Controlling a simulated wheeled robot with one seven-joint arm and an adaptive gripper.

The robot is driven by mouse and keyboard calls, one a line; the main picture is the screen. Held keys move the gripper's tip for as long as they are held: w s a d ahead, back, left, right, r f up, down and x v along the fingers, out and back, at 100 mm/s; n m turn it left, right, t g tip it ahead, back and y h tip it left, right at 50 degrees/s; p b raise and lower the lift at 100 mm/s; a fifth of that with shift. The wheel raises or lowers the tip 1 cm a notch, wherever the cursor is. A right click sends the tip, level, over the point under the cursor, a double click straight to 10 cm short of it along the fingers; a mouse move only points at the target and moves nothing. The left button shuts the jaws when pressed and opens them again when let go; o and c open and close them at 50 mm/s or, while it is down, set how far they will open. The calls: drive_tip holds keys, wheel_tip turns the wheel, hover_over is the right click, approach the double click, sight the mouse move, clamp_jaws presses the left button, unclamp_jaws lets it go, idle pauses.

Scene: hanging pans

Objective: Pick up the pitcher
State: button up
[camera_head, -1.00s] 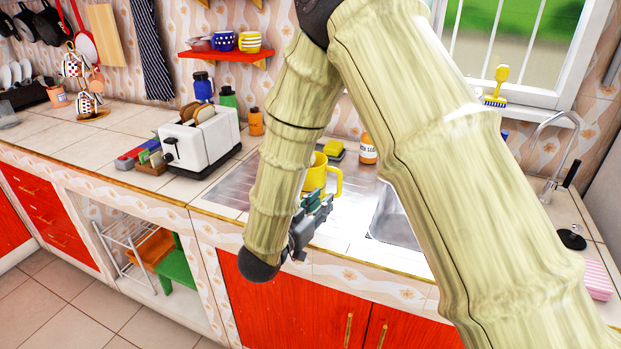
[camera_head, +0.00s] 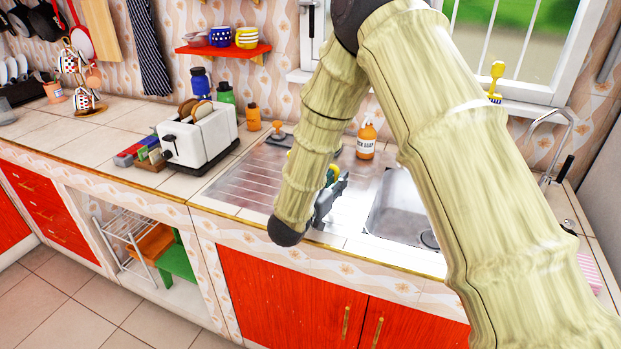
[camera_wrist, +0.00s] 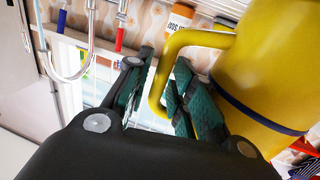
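The yellow pitcher (camera_wrist: 265,75) is large at the right of the wrist view, with a dark blue band around it. Its handle (camera_wrist: 165,62) reaches left and passes between the two fingers of my gripper (camera_wrist: 163,75). The fingers are close together with the handle between them and look shut on it. In the head view my gripper (camera_head: 333,190) is over the front of the sink counter, and my arm hides nearly all of the pitcher. I cannot tell whether its base touches the counter.
The sink basin (camera_head: 405,205) is right of my gripper, with the faucet (camera_head: 548,140) beyond. An orange soap bottle (camera_head: 366,140) stands behind. A white toaster (camera_head: 200,138) stands on the left. The ribbed drainboard (camera_head: 250,178) between toaster and arm is mostly clear.

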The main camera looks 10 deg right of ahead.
drive_tip(key=shift+w+d, duration=0.2)
drive_tip(key=shift+d, duration=0.05)
clamp_jaws()
drive_tip(key=shift+r, duration=0.1)
